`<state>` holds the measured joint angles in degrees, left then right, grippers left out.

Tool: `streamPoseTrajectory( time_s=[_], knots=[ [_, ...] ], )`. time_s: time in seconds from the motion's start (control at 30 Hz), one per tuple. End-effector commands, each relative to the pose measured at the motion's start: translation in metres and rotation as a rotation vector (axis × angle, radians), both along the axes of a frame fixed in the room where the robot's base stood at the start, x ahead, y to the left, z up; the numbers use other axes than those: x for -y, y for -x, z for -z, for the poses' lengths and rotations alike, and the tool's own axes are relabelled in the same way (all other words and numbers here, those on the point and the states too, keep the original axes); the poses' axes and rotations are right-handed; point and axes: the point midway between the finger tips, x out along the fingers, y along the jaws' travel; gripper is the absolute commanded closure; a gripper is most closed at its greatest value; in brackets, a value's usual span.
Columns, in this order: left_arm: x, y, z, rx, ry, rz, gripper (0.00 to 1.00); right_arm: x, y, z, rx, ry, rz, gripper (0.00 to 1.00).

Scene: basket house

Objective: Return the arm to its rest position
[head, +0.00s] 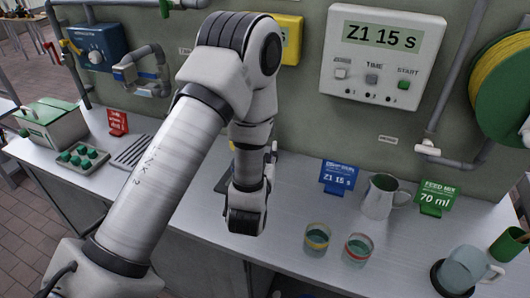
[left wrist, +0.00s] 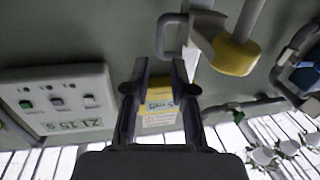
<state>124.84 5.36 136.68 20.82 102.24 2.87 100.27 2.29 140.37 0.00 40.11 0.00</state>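My left arm (head: 165,170) rises from the lower left of the head view, bends at the top and hangs down in front of the counter. Its gripper end is mostly hidden behind my own wrist links there. In the left wrist view, my left gripper (left wrist: 160,70) has its two dark fingers apart with a gap between them. A yellow labelled panel (left wrist: 160,118) shows through this gap and appears to be beyond the fingers. My right gripper is in neither view.
A timer box (head: 383,55) and a yellow panel (head: 291,38) are on the wall. On the counter (head: 290,215) stand two glasses (head: 317,238) (head: 357,249), a pitcher (head: 380,196), and a mug (head: 465,268). A green-lidded box (head: 50,125) is at left.

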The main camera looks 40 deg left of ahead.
Motion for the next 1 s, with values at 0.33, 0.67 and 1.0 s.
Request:
streamPoseTrajectory(
  time_s=[0.33,0.67,1.0],
  knots=[
    [0.007,0.016,0.0,0.001,0.0,0.0,0.75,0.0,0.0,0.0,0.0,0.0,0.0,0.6],
    [0.007,0.015,-0.002,0.0,0.0,0.0,0.75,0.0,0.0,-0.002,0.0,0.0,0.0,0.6],
    [0.007,0.015,-0.066,0.0,0.0,0.0,0.75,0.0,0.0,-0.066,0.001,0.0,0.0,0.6]
  ],
)
